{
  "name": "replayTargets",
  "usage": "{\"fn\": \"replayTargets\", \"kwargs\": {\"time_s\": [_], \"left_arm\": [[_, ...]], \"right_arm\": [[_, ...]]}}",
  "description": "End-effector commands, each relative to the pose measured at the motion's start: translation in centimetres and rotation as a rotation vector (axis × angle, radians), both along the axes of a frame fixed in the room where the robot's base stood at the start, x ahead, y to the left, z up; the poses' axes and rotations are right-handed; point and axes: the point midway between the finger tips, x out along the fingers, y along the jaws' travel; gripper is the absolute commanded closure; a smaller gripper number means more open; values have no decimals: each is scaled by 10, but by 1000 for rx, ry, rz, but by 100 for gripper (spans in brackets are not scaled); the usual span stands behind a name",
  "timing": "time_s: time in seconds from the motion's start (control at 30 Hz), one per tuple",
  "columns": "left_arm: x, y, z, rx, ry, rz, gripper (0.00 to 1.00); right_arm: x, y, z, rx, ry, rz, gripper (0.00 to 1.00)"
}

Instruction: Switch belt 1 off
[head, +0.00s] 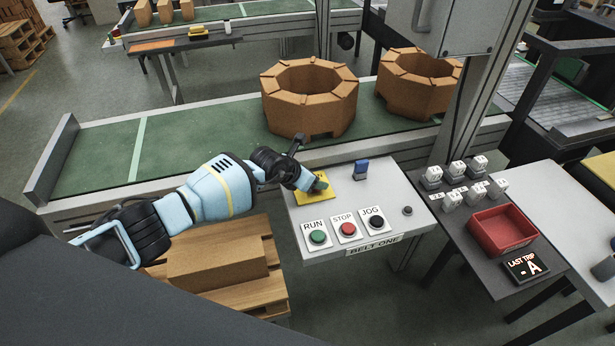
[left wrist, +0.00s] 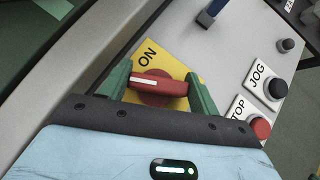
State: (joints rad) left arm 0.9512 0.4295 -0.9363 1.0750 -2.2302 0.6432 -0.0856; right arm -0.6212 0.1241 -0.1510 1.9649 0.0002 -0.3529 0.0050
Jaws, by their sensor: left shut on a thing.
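The grey control panel marked BELT ONE (head: 300,218) stands in front of the green belt (head: 185,143). A red rotary switch (left wrist: 158,84) sits on a yellow plate (left wrist: 165,60) marked ON. Its handle lies across the left wrist view, with a white mark on its left half. My left gripper (head: 319,185) is shut on this handle, with one green finger at each end in the left wrist view (left wrist: 160,88). In the head view the gripper hides the switch. My right gripper is not in view.
The green RUN button (head: 317,237), red STOP button (head: 348,229) and black JOG button (head: 374,223) line the panel's front. A blue tab (head: 361,168) stands behind them. Octagonal brown blocks (head: 308,110) rest on the belt. A red bin (head: 500,229) and LAST TRIP display (head: 525,267) are right.

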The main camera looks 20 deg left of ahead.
Motion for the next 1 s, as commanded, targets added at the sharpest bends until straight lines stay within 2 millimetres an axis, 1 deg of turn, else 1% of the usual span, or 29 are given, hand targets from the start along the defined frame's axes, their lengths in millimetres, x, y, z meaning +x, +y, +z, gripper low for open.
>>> {"fn": "replayTargets", "kwargs": {"time_s": [0.03,0.2,0.5,0.7,1.0], "left_arm": [[2,-2,10,-1,-12,33,61],[1,-1,4,-2,-7,150,61],[1,-1,0,-5,-2,292,61],[1,0,0,-3,-1,334,61],[1,0,0,-3,0,345,61]], "right_arm": [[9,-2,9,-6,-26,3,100],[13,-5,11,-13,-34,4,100],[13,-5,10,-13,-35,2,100],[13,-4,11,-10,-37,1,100],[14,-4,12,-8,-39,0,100]]}}
